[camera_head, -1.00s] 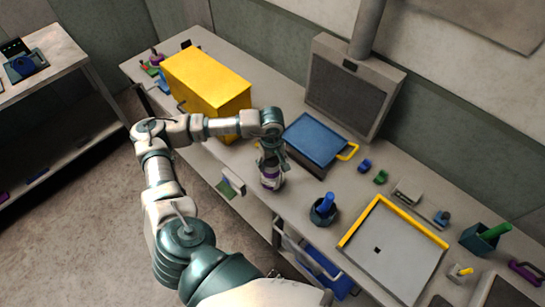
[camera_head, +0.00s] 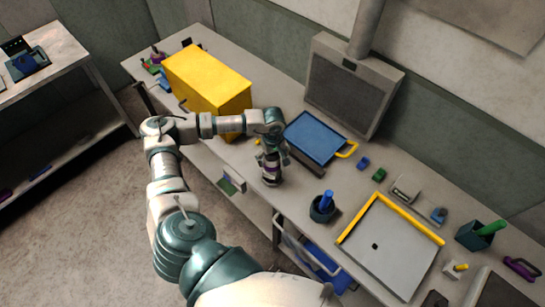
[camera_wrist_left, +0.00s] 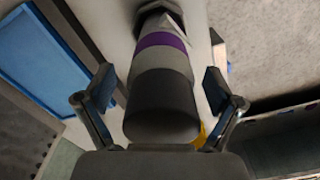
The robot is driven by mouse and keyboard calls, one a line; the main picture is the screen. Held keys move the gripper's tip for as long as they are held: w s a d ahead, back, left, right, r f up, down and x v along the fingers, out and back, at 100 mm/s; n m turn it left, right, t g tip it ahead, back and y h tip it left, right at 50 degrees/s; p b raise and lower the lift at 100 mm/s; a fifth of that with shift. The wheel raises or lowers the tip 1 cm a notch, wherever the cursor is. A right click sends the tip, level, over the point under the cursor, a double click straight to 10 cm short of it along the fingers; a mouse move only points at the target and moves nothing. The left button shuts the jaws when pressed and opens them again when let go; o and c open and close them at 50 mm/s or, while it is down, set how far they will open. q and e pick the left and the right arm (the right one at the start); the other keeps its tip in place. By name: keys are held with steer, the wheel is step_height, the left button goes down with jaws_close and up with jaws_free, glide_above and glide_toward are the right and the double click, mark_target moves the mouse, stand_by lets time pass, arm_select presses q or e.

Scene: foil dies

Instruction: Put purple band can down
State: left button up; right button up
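The purple band can (camera_head: 271,174) stands on the bench near its front edge in the head view. In the left wrist view the can (camera_wrist_left: 162,75) shows a dark near end, a grey body and a purple band. My left gripper (camera_head: 271,158) is above and around the can's upper part. In the wrist view its two fingers (camera_wrist_left: 160,92) are spread, with a visible gap on each side of the can. The can's far end is partly hidden. My right gripper is in neither view.
A yellow box (camera_head: 207,82) and a blue-topped tray (camera_head: 316,138) with a yellow handle flank the arm. A dark cup with a blue handle (camera_head: 323,208) stands right of the can. A yellow-edged grey panel (camera_head: 390,247) lies farther right. The bench's front edge is close.

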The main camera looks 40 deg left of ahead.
arm_select(q)
steer(key=shift+r, duration=0.15)
step_height(320, 180, up, 12)
steer(key=shift+f+b, duration=0.1)
steer(key=shift+b, duration=1)
steer(key=shift+a+f, duration=0.1)
